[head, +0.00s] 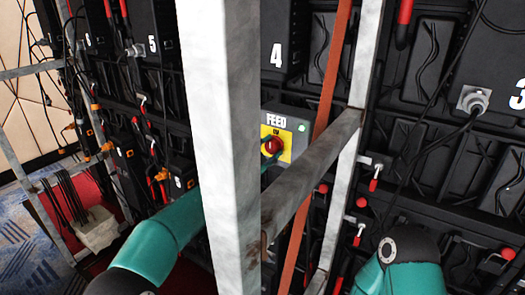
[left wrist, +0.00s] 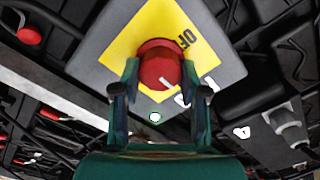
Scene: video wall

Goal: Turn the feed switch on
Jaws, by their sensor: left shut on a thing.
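The feed switch is a red knob (head: 272,146) on a yellow plate on a grey box marked FEED (head: 288,120), behind the metal frame in the head view. In the left wrist view the red knob (left wrist: 159,62) sits between the two fingers of my left gripper (left wrist: 160,78), which is shut on it. Part of the letters "OF" shows on the yellow plate (left wrist: 160,22). A small pale green lamp (head: 301,128) is on the box. In the head view the post hides part of my left arm and gripper. My right gripper is out of view.
A thick pale metal post (head: 222,130) and a slanted bar (head: 310,170) stand in front of the box. Numbered black panels, cables and red-handled latches (head: 375,178) surround it. Red and blue carpet lies at the lower left.

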